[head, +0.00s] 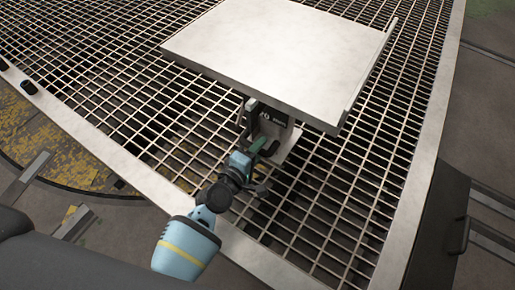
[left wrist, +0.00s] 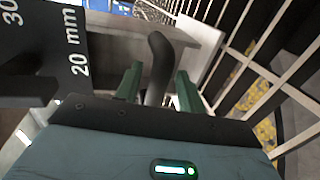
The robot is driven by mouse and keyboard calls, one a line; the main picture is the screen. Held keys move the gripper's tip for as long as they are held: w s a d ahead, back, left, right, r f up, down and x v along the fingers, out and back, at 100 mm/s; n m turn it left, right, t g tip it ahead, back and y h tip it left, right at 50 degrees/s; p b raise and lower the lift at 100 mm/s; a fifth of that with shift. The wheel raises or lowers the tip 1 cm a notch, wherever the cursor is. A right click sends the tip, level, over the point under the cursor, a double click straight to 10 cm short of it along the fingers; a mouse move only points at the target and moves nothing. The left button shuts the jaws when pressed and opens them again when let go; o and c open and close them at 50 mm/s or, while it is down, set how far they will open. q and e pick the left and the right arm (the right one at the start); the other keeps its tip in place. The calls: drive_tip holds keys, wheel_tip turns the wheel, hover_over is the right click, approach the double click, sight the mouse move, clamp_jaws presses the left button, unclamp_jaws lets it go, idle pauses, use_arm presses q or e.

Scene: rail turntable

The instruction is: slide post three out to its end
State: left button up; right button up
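A pale flat tabletop (head: 275,55) stands over the grating on a support. Under its near edge is a dark upright block (head: 268,118) with faint white marks. The left wrist view shows a black plate (left wrist: 45,55) marked "30" and "20 mm". A dark grey curved handle (left wrist: 158,62) stands between the green fingers of my left gripper (left wrist: 158,90). The fingers are apart, with a narrow gap visible beside the handle. In the head view my left gripper (head: 262,148) is just below the tabletop's near edge. I cannot read a post number. My right gripper is not in view.
A metal grating (head: 330,215) with a pale frame (head: 420,190) surrounds the support. A worn yellow and dark curved floor area (head: 45,135) lies at the left. A dark box-like part with a handle (head: 458,235) is at the right edge.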

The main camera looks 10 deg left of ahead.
use_arm(q)
drive_tip(key=shift+a, duration=0.1)
